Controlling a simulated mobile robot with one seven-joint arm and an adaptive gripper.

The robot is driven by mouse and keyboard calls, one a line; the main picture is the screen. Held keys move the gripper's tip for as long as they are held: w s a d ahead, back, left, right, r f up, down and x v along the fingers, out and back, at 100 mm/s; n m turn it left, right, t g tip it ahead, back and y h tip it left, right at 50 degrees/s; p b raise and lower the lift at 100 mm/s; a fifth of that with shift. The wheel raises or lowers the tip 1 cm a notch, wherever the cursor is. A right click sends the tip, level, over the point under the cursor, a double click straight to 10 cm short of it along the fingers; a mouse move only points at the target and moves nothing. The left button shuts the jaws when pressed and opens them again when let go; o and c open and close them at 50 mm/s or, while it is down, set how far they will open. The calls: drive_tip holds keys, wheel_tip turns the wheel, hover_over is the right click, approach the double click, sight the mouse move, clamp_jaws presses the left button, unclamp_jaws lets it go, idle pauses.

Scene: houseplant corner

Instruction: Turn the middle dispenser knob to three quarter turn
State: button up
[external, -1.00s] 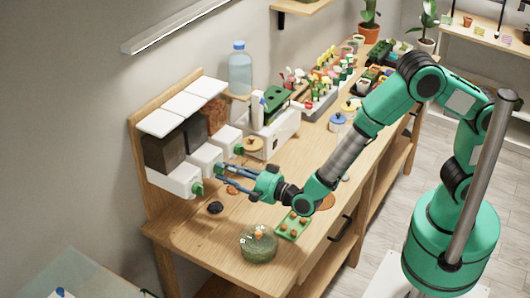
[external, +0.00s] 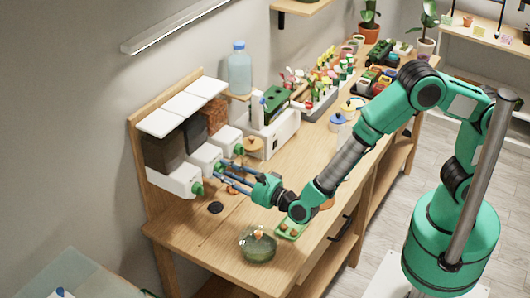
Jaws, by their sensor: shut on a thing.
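Three white dispensers with dark or brown contents stand in a row on a wooden backboard. The middle dispenser (external: 203,159) has a green knob (external: 217,166) on its front, largely hidden by my fingers. My gripper (external: 221,172) reaches in from the right, with its blue-grey fingers around that knob, shut on it. The knob's turn angle cannot be read at this size. The near dispenser's green knob (external: 197,189) and the far dispenser's green knob (external: 238,149) sit close on either side of my fingers.
A dark round item (external: 215,208) lies on the bench below the dispensers. A glass bowl (external: 258,245) and a green tray (external: 291,227) are near the front edge. The bench's near left corner is clear.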

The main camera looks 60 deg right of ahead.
drive_tip(key=shift+d+m, duration=0.15)
drive_tip(key=shift+m, duration=0.55)
drive_tip(key=shift+f, duration=0.15)
drive_tip(key=o, duration=1.1)
drive_tip(key=shift+d, duration=0.1)
drive_tip(key=s, duration=0.8)
drive_tip(key=s+f, duration=0.1)
drive_tip(key=s, duration=0.3)
drive_tip(key=shift+w+r, duration=0.1)
